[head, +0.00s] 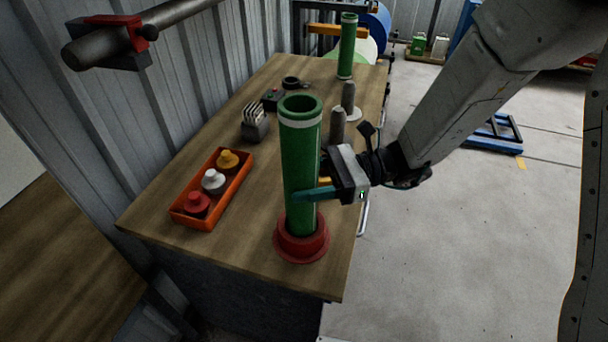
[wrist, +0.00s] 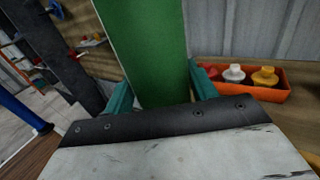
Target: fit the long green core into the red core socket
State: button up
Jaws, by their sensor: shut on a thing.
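The long green core (head: 301,150) is a tall hollow green tube with a white band near its top. It stands upright at the near end of the bench, its lower end inside the rim of the red core socket (head: 301,243). How deep it sits in the socket cannot be seen. My gripper (head: 312,194) is shut on the core's lower part, coming from the right, with teal fingers on either side. In the wrist view the green core (wrist: 142,45) rises between the two fingers; the socket is out of that view.
An orange tray (head: 207,215) with red, white and yellow knobbed pieces lies left of the core. Behind are a slotted block (head: 254,126), grey pegs (head: 338,124) and another green tube (head: 347,48) at the far end. The wooden bench (head: 155,205) meets a corrugated wall.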

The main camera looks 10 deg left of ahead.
jog(key=shift+f, duration=1.4)
jog(key=o, duration=1.5)
jog(key=shift+d, duration=0.1)
jog(key=v, duration=0.7)
jog(key=shift+w+d, duration=0.2)
jog(key=shift+d, duration=0.05)
